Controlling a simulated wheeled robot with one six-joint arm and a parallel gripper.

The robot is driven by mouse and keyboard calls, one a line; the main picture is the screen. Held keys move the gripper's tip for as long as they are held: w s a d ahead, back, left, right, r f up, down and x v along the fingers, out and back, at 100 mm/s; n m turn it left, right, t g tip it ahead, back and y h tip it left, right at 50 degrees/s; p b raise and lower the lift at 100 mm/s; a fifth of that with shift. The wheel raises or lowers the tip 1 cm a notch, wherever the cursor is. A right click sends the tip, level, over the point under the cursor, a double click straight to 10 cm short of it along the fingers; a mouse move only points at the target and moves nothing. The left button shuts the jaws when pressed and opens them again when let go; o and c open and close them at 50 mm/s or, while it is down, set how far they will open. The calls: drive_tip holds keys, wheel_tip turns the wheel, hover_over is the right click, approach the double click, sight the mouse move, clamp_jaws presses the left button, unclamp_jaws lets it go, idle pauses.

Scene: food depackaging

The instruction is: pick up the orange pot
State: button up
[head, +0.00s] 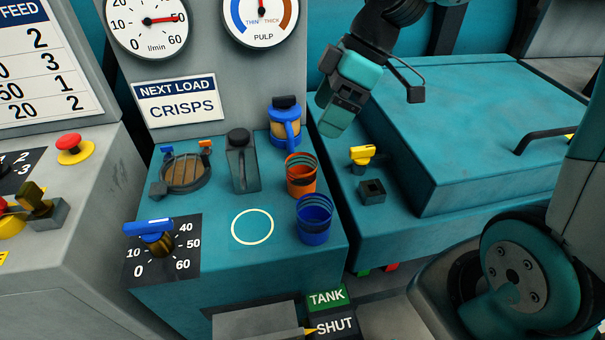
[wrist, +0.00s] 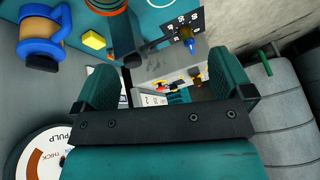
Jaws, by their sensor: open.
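The orange pot (head: 300,182) stands upright on the teal console in the head view, with dark bands around its upper part. A blue pot (head: 314,222) of similar shape stands just in front of it. My gripper (head: 334,122) is above and to the right of the orange pot, apart from it. In the wrist view its two teal fingers (wrist: 165,82) are spread wide with nothing between them. An orange-and-dark round thing, probably the orange pot (wrist: 106,5), is cut off at the top edge there.
A blue jug-like thing (head: 285,124) stands behind the orange pot. A dark-topped upright post (head: 242,162) is to its left. A yellow-handled valve (head: 361,155) and a raised teal box (head: 470,125) are to the right. A bare white ring (head: 252,227) marks the console front.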

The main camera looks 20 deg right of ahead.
drive_tip(key=w+d+f+n, duration=0.2)
drive_tip(key=w+d+f, duration=0.1)
drive_tip(key=w+d, duration=0.3)
drive_tip(key=p, duration=0.1)
hover_over(302, 166)
drive_tip(key=s+d, duration=0.2)
drive_tip(key=s, duration=0.1)
wheel_tip(302, 166, down, 10)
drive_tip(key=shift+n+t+y, duration=0.3)
drive_tip(key=shift+t+y, duration=0.1)
drive_tip(key=shift+t, duration=0.1)
drive_tip(key=shift+p+x, duration=1)
drive_tip(key=shift+x, duration=1.9)
drive_tip(key=shift+r, duration=0.1)
drive_tip(key=shift+c, duration=0.4)
drive_tip(key=c, duration=0.9)
